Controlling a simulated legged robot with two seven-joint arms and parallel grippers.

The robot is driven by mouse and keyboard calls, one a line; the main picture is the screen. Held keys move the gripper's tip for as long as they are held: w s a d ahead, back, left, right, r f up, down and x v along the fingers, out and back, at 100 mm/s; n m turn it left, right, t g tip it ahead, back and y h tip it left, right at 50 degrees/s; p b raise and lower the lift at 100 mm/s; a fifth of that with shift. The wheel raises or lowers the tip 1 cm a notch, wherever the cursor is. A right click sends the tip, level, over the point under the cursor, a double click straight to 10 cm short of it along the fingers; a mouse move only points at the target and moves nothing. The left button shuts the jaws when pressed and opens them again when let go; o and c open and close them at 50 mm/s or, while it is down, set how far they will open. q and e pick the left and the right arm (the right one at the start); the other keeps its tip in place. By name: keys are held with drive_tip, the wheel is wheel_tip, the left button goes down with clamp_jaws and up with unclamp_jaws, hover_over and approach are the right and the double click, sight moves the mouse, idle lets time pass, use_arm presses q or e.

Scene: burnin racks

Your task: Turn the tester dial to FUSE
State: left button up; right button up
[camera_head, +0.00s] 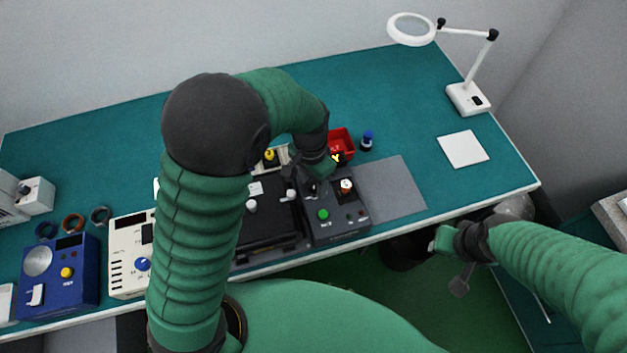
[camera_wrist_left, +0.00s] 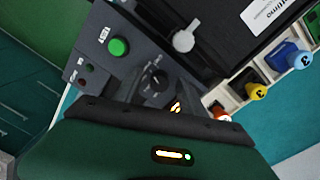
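The tester appears to be the dark grey box (camera_head: 338,228) with a green button, just right of the black fixture; its label is too small to read. In the left wrist view its black dial (camera_wrist_left: 157,82) sits on the sloped panel, with the green button (camera_wrist_left: 119,47) beside it. The dial's setting is not legible. My left gripper (camera_head: 308,188) is over the tester, close to the dial.
The black fixture (camera_head: 270,226) adjoins the tester on the left. A red bin (camera_head: 342,142) and a blue-capped bottle (camera_head: 367,141) stand behind. A grey mat (camera_head: 392,190) lies bare to the right. A white instrument (camera_head: 127,278) and a blue one (camera_head: 58,285) stand left.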

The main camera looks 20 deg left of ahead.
sight(311, 182)
use_arm(q)
drive_tip(key=shift+r, duration=0.15)
wheel_tip(311, 182, up, 16)
drive_tip(key=shift+w+a+r, duration=0.25)
drive_tip(key=shift+w+a, duration=0.05)
drive_tip(key=f+m+p, duration=0.5)
drive_tip(key=m+p, duration=0.1)
drive_tip(key=p, duration=0.1)
drive_tip(key=f+m+p, duration=0.6)
drive_tip(key=p, duration=0.2)
drive_tip(key=f+m+p, duration=0.5)
drive_tip(key=p, duration=0.3)
drive_tip(key=shift+d+f+m+y, duration=0.3)
drive_tip(key=shift+d+f+m, duration=0.05)
drive_tip(key=shift+m, duration=0.05)
clamp_jaws()
